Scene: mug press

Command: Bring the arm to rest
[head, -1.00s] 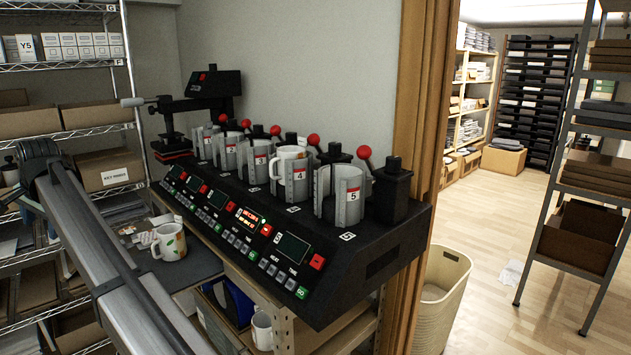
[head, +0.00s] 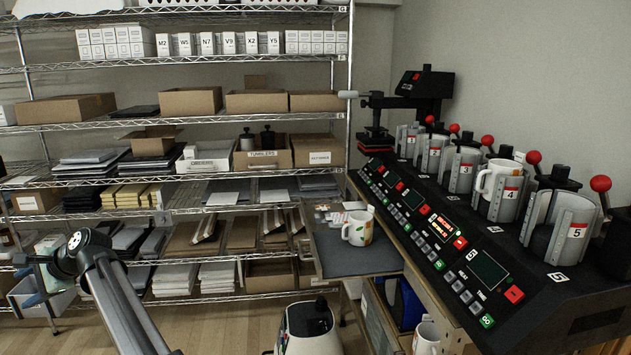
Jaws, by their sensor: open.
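In the head view, part of my grey arm (head: 115,290) rises from the bottom left to a dark rounded joint. The black mug press (head: 450,235) runs along the right side, with numbered grey clamps and red-knobbed levers. A white patterned mug (head: 492,178) sits in clamp 4, and clamp 5 (head: 556,228) looks empty. Another white mug with a coloured print (head: 357,228) stands on the dark mat left of the press. My arm is well to the left of the press and touches neither mug.
Wire shelving (head: 200,182) with boxes and stacked goods fills the back. A white mug (head: 427,338) shows under the press. A pale tub (head: 45,297) is beside my arm. Some floor between is clear.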

